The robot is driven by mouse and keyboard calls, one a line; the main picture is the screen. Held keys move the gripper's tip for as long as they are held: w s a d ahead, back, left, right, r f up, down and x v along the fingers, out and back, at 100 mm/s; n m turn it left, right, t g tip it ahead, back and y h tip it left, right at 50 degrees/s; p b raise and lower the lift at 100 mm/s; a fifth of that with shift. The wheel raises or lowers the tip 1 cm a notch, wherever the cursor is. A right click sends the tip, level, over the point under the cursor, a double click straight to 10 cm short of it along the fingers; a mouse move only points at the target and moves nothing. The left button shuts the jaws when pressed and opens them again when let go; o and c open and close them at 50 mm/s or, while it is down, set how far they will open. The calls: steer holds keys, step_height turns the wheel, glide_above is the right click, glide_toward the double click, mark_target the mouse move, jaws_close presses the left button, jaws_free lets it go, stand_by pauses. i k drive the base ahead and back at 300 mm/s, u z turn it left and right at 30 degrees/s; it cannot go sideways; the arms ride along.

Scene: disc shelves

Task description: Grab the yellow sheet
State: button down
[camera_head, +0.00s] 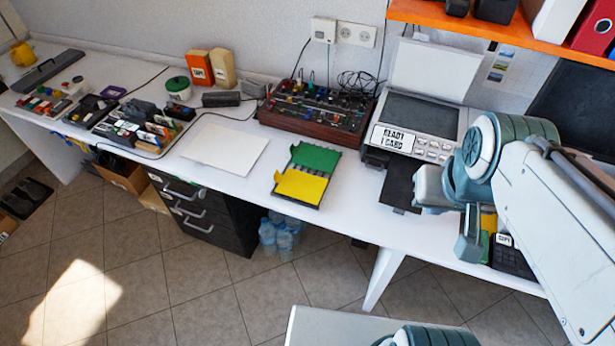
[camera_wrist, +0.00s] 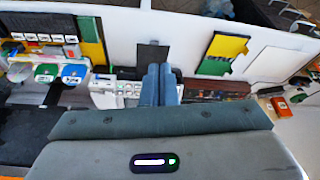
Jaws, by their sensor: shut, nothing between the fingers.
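A yellow sheet (camera_head: 301,186) lies beside a green sheet (camera_head: 315,158) on a dark flat tray (camera_head: 326,187) near the table's front edge. The yellow sheet also shows in the wrist view (camera_wrist: 230,46), upper right. A second yellow piece (camera_head: 488,222) and green piece sit at the right, partly hidden by my arm; this pair seems to show in the wrist view too (camera_wrist: 92,52). My gripper (camera_head: 468,248) is at the right, clear of the tray with the yellow sheet. In the wrist view its fingers (camera_wrist: 160,78) are together, with nothing between them.
A grey machine labelled "READY 1 CARD" (camera_head: 400,140) stands behind my gripper, with a black slab at its front. A red-brown control box (camera_head: 315,117) stands behind the tray. A white sheet (camera_head: 225,148) lies left of it. An orange shelf (camera_head: 480,32) hangs above right.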

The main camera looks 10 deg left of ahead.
mark_target(306, 187)
steer(key=k, duration=0.6)
steer(key=u, duration=0.9)
steer(key=i, duration=1.3)
steer(key=z, duration=0.1)
